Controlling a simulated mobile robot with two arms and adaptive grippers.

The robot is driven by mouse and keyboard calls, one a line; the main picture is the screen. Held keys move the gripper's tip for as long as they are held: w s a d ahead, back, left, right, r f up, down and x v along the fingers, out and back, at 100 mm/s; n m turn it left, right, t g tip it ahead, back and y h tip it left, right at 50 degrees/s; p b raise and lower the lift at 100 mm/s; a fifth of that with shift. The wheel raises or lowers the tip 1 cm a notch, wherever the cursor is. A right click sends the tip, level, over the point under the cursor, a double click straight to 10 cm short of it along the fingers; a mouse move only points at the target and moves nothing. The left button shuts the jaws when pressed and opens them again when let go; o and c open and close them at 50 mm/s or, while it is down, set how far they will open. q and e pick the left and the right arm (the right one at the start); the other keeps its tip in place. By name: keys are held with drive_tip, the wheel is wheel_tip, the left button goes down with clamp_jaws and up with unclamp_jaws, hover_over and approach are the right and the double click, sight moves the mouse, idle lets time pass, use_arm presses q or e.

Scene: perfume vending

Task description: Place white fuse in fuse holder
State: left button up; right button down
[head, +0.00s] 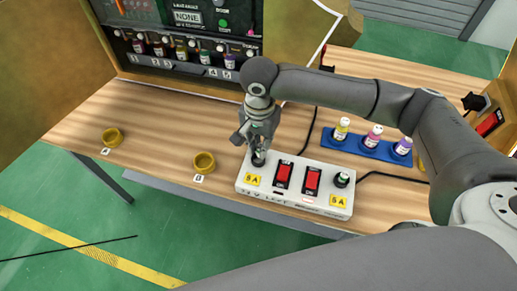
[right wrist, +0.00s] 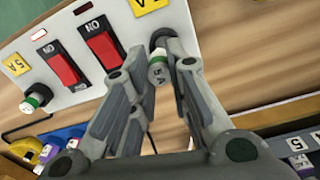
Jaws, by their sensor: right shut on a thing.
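The white fuse (right wrist: 158,72), marked 5A, is between the fingers of my right gripper (right wrist: 160,68) in the right wrist view. The gripper is shut on it. The black left fuse holder (right wrist: 161,38) is right at the fuse's far end; I cannot tell how far the fuse is inside it. In the head view my right gripper (head: 260,146) points down over the left end of the white power box (head: 296,199), at the left holder (head: 258,159). A second fuse with a green and white top (head: 342,179) stands in the box's right holder. My left gripper is not in view.
Two red switches (head: 283,177) (head: 312,182) sit between the holders. A blue tray (head: 362,148) with three bottles stands behind the box. The vending machine (head: 190,65) stands at the back. The wooden table between is clear.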

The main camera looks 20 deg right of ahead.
sight(258, 150)
drive_tip(key=shift+w+a+f, duration=0.1)
drive_tip(key=shift+w+f, duration=0.15)
drive_tip(key=shift+f, duration=1.7)
drive_tip(key=c, duration=1.4)
unclamp_jaws()
drive_tip(key=shift+f, duration=0.1)
wheel_tip(258, 150, up, 12)
drive_tip(key=shift+w+r, duration=0.1)
drive_tip(key=shift+r, duration=0.05)
